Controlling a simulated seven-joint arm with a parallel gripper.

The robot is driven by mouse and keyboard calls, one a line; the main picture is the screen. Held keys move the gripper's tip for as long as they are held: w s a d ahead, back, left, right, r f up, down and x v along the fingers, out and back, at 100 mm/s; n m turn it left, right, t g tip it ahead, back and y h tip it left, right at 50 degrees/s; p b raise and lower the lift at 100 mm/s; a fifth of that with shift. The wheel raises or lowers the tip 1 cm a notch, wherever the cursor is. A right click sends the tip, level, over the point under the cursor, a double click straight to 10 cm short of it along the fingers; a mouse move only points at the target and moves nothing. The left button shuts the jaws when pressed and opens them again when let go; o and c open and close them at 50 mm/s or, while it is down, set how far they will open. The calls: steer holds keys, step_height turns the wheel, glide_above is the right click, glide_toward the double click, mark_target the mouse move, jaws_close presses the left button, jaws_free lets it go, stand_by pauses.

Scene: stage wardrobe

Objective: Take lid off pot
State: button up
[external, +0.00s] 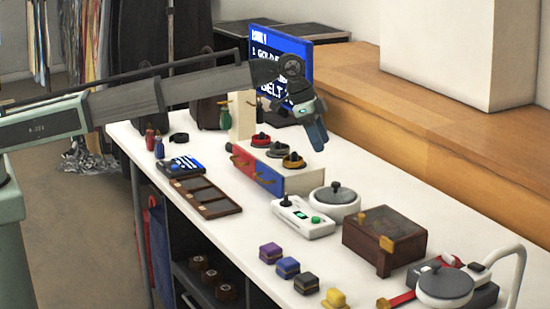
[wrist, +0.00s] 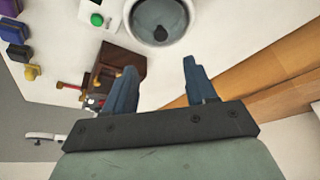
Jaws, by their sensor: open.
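A white pot (external: 338,213) stands near the middle of the table with a grey lid (external: 322,196) and a dark knob (external: 335,187) on top. The lid also shows at the top of the wrist view (wrist: 148,20), with its knob (wrist: 162,32). My gripper (external: 318,140) is open and empty in the air, above and behind the pot in the external view. In the wrist view my gripper (wrist: 159,66) has its two blue fingers spread apart, with the pot beyond them.
A brown wooden box (external: 385,240) stands right of the pot. A white device with a green button (external: 302,218) is just left of it. Several coloured blocks (external: 288,268) line the front edge. A drawer unit (external: 290,180) and a blue screen (external: 285,70) stand behind.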

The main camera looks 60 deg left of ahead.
mark_target(336, 183)
steer(key=x, duration=1.2)
steer(key=shift+a, duration=0.2)
jaws_close()
